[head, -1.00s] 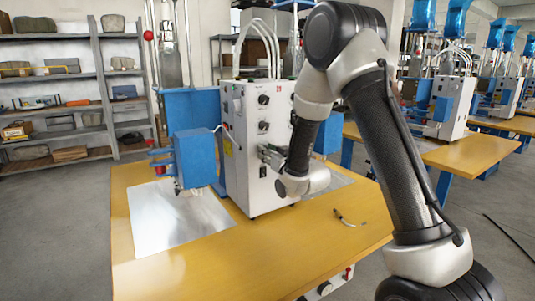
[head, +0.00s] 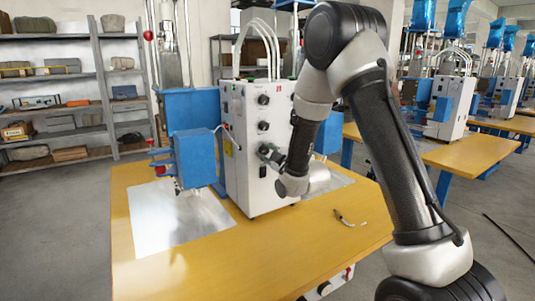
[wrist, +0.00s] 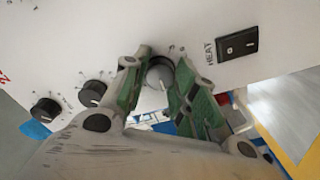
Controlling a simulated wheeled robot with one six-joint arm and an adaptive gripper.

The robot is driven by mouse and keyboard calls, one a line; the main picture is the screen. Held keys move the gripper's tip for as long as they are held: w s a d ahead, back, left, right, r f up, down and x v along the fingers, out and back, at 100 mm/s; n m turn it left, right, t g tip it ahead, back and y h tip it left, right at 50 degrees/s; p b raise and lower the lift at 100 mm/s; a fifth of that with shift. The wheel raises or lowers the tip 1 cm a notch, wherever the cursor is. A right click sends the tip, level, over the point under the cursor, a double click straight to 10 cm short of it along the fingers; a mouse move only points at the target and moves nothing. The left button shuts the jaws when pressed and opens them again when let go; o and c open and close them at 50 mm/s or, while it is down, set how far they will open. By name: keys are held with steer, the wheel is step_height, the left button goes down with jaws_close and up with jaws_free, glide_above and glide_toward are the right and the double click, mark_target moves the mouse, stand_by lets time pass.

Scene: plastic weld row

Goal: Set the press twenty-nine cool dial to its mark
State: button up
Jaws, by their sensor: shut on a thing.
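The press is a white cabinet (head: 243,185) with a column of black dials on its front.
Two other dials, a middle one (wrist: 92,93) and an end one (wrist: 46,111), sit beside the held dial. A blue press head (head: 195,158) and a metal plate (head: 150,225) are left of the cabinet. A small cable piece (head: 345,218) lies on the yellow table (head: 265,265).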

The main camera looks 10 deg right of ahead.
steer(key=n, duration=0.4)
steer(key=shift+n, duration=0.3)
steer(key=n, duration=0.4)
steer(key=shift+f+n, duration=0.1)
steer(key=shift+n, duration=0.2)
steer(key=o, duration=1)
steer(key=shift+o, duration=0.2)
steer(key=v, duration=0.7)
steer(key=shift+s, duration=0.25)
